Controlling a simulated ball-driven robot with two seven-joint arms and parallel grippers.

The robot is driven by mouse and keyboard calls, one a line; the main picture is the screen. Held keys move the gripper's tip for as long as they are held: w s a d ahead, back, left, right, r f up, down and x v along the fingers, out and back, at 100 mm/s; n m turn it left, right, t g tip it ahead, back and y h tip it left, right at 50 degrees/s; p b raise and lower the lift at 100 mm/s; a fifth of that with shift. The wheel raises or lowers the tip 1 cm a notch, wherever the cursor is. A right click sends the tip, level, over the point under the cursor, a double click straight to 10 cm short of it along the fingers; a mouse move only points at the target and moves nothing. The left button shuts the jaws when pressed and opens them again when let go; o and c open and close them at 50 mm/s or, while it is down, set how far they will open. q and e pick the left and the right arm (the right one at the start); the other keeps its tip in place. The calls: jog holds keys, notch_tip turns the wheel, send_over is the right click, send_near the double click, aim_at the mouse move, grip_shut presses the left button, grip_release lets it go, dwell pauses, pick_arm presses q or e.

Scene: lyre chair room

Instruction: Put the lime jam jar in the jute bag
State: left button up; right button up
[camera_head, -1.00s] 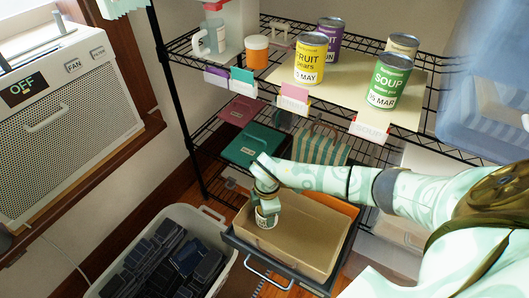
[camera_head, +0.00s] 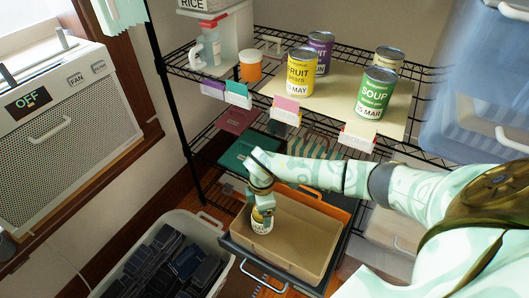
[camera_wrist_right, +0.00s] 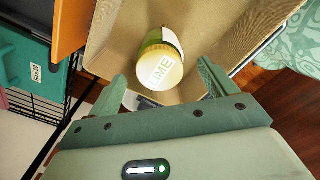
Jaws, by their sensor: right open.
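The lime jam jar (camera_wrist_right: 160,66) shows in the right wrist view against the tan box, its pale label reading LIME. In the head view the jar (camera_head: 261,221) is just under my right gripper (camera_head: 263,202), at the left side of the box. In the wrist view my right gripper (camera_wrist_right: 163,82) is open, its fingers either side of the jar's near end. My left gripper is not in view.
The tan box (camera_head: 302,250) sits in a pulled-out dark drawer. A pale bin (camera_head: 218,262) of dark blocks stands left of it. Above, the wire shelf holds a yellow fruit can (camera_head: 301,72), a soup can (camera_head: 375,93) and an orange jar (camera_head: 250,66).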

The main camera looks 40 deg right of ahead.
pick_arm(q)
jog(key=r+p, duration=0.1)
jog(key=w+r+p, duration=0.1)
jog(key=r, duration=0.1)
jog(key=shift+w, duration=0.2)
pick_arm(e)
notch_tip(320, 180, up, 7)
jog(key=shift+f, duration=0.1)
